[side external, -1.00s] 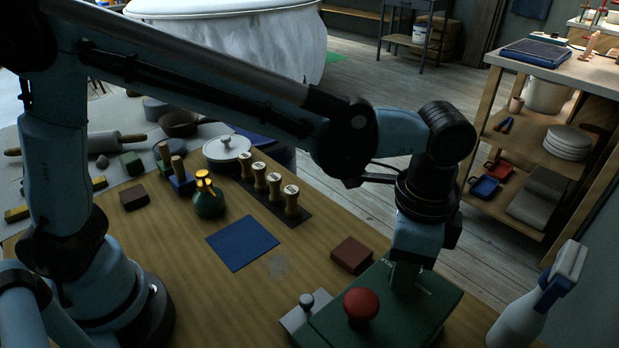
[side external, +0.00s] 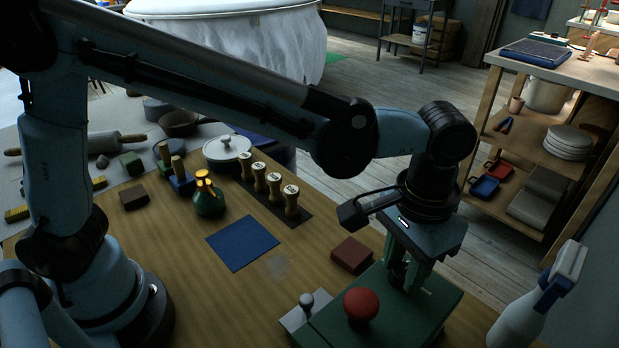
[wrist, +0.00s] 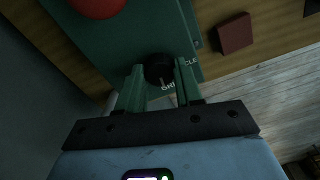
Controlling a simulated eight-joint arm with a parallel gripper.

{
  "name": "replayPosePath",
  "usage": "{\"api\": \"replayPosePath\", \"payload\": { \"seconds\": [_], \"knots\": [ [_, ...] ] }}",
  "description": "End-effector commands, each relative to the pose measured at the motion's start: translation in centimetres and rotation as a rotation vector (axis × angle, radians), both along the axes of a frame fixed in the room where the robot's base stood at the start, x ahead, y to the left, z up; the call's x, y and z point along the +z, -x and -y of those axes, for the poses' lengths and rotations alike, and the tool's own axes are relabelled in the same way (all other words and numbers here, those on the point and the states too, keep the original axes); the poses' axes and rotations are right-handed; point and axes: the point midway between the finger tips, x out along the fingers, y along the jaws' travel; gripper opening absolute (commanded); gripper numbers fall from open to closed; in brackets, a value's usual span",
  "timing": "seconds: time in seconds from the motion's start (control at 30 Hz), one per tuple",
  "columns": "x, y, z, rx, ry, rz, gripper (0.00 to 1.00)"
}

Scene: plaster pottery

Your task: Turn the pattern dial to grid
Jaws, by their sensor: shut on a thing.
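The green control box (side external: 440,300) sits at the front right of the bench, with a red mushroom button (side external: 361,306) on top; the button also shows in the wrist view (wrist: 98,4). The black pattern dial (wrist: 158,68) is on the box's top face. My gripper (wrist: 159,86) points down over the box and is shut on the dial, one green finger on each side. I cannot read the dial's pointer clearly.
A reddish-brown block (side external: 352,255) lies close behind the box. A small silver-knobbed lever (side external: 306,302) is at the box's left. A spray bottle (side external: 540,300) stands at the right. A blue mat (side external: 242,243) and wooden stamps (side external: 275,186) are farther left.

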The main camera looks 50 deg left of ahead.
Motion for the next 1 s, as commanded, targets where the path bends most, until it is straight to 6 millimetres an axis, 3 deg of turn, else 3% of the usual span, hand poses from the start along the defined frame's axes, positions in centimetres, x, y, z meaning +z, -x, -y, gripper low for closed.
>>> {"api": "replayPosePath", "payload": {
  "seconds": [0.3,0.8,0.83,1.0],
  "knots": [
    [0.04,0.02,-0.01,0.106,0.0,-0.001,0.05],
    [0.04,0.02,-0.01,0.123,0.0,-0.001,0.05],
    [0.04,0.02,-0.01,0.123,0.0,-0.001,0.38],
    [0.03,0.02,-0.01,0.123,0.0,-0.001,0.6]
  ]
}}
